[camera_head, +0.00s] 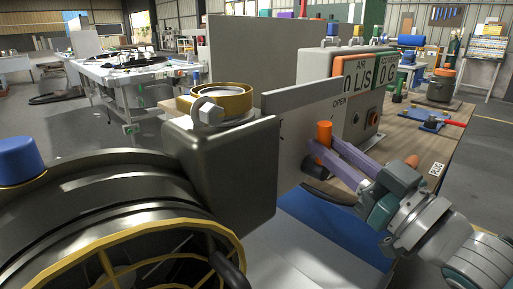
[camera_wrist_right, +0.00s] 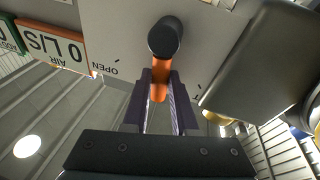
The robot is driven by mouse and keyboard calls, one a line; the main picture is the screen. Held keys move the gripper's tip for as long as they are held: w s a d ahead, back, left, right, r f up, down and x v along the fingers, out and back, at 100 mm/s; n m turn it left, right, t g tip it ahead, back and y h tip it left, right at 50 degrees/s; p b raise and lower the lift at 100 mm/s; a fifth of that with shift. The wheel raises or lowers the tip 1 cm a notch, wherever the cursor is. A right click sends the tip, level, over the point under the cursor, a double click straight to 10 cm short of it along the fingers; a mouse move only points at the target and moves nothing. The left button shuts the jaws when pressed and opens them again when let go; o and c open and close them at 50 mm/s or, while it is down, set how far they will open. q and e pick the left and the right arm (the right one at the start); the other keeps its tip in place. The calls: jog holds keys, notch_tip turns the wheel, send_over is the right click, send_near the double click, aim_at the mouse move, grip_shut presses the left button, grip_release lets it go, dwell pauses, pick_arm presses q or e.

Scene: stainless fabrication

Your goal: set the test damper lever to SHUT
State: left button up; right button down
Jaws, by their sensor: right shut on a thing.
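The test damper lever (camera_head: 324,133) shows an orange grip standing up in front of a grey panel (camera_head: 300,120). In the right wrist view the lever (camera_wrist_right: 160,82) is orange with a dark round end at the panel. The word OPEN (camera_head: 340,102) is printed on the panel, and a small tick mark shows on the other side of the lever in the wrist view. No SHUT word is readable. My right gripper (camera_head: 322,148) has its purple fingers closed around the orange part. My left gripper is not in view.
A display box (camera_head: 345,90) reading AIR L/S stands behind the lever on the workbench. A dark metal housing (camera_head: 222,170) with a brass ring stands left of the lever. A large round fan-like body (camera_head: 90,215) fills the lower left. A blue mat (camera_head: 325,228) lies below.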

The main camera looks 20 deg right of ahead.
jog(key=n, duration=0.2)
jog(key=a+n+y+b, duration=0.1)
jog(key=n, duration=0.1)
jog(key=n+b, duration=0.1)
jog(key=shift+s+a+f+n+y, duration=0.3)
jog(key=shift+s+f+n+y, duration=0.05)
jog(key=shift+f+n+y, duration=0.05)
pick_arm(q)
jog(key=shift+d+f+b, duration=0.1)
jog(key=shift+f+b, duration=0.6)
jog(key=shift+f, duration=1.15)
pick_arm(e)
jog(key=shift+s+a+f+n+y, duration=0.15)
jog(key=shift+n+y, duration=0.1)
jog(key=shift+n, duration=0.4)
jog(key=shift+w+a+f+n+y, duration=0.1)
jog(key=shift+n+y, duration=0.2)
jog(key=shift+n, duration=0.3)
jog(key=shift+s+a+f+n+y, duration=0.15)
jog(key=shift+n+y, duration=0.1)
jog(key=shift+n, duration=0.4)
jog(key=c, duration=0.7)
grip_release()
pick_arm(q)
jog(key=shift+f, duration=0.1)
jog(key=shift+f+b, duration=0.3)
jog(key=shift+b, duration=0.05)
pick_arm(e)
jog(key=v, duration=1)
